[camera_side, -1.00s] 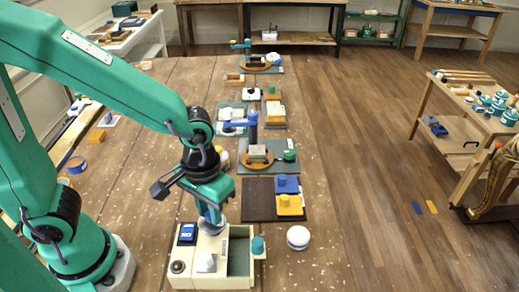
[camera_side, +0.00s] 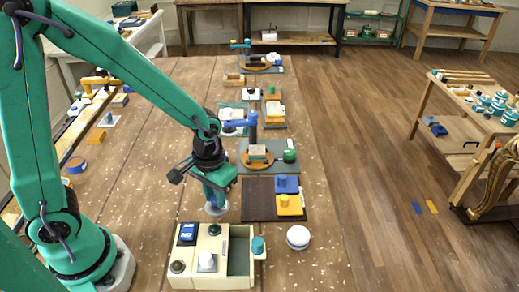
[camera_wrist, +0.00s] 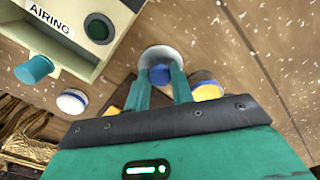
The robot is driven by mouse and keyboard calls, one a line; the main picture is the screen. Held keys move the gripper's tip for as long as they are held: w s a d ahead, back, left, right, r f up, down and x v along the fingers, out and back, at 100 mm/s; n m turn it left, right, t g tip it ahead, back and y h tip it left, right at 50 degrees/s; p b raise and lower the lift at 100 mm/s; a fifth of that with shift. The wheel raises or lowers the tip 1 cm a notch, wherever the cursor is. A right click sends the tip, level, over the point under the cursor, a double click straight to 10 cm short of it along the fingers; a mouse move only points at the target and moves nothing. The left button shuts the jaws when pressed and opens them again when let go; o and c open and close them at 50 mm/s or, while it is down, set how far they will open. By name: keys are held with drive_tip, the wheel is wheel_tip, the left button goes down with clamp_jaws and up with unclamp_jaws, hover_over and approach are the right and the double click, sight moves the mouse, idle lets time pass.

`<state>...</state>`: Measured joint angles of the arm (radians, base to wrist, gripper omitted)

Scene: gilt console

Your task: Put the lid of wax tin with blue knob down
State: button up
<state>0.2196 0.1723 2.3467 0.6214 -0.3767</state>
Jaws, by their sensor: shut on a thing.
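My gripper (camera_side: 217,196) is shut on the blue knob (camera_wrist: 160,74) of a pale grey round lid (camera_wrist: 160,56). In the wrist view the two teal fingers stand on either side of the knob. In the side view the lid (camera_side: 215,210) hangs below my gripper, just behind the cream box. Whether it touches the table cannot be told. A round white tin with a blue band (camera_side: 298,237) stands on the table to the right of the box; it also shows in the wrist view (camera_wrist: 72,101). I cannot tell whether it is the wax tin.
The cream box (camera_side: 183,282) has several knobs, an open compartment and a teal cylinder (camera_side: 258,246) at its right. A dark brown mat (camera_side: 258,204) with blue and yellow blocks lies right of my gripper. Bare wood lies to the left of my gripper.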

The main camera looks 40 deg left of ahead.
drive_tip(key=shift+f, duration=1.95)
drive_tip(key=shift+f, duration=0.15)
drive_tip(key=o, duration=1)
drive_tip(key=shift+c, duration=0.2)
drive_tip(key=shift+r, duration=6.2)
drive_tip(key=shift+r, duration=0.1)
